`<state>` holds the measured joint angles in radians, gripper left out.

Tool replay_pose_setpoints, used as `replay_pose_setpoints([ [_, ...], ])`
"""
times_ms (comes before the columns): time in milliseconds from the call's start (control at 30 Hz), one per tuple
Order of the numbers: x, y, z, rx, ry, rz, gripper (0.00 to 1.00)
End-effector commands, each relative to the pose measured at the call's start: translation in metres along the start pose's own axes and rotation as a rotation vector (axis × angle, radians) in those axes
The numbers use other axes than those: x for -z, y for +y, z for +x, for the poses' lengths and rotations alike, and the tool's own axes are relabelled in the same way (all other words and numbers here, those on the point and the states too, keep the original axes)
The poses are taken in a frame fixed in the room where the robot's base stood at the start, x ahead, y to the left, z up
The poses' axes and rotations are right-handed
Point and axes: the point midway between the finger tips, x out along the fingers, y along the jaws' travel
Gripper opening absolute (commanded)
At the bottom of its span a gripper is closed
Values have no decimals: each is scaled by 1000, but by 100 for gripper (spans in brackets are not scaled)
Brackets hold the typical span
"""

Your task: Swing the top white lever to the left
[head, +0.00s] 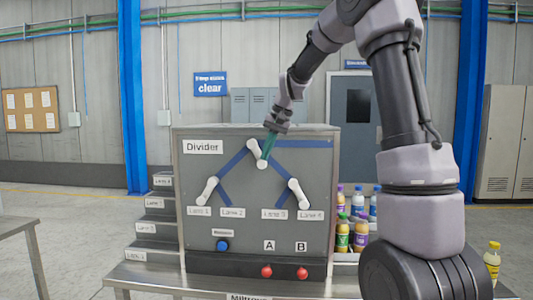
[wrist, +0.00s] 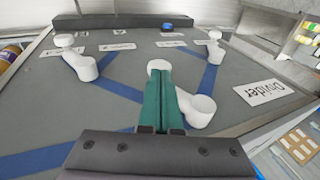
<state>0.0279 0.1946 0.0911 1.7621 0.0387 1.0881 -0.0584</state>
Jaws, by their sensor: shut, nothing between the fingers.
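The top white lever (head: 256,150) is on the grey Divider panel, where the blue lines meet. It slants from its upper end down to the right in the head view. In the wrist view, which sees the panel upside down, the top lever (wrist: 185,96) runs beside my fingers. My gripper (head: 266,153) has green fingers pressed together with nothing between them. In the wrist view the fingers (wrist: 158,82) reach the lever's free end, on the head view's right side of the lever. I cannot tell whether they touch it. They hide part of the lever.
Two lower white levers, left (head: 207,190) and right (head: 299,193), slant outward. A blue button (head: 222,246) and red buttons A (head: 266,272) and B (head: 302,273) sit below. Bottles (head: 342,233) stand right of the panel. The space before the panel is clear.

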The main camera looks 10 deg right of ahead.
Motion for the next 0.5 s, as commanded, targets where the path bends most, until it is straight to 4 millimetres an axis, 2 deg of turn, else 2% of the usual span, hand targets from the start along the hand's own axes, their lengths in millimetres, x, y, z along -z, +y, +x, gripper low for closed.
replay_pose_setpoints([
  [267, -1, 2, 4, 78, 0, 16, 0],
  [500, -2, 1, 15, 253, 0, 46, 0],
])
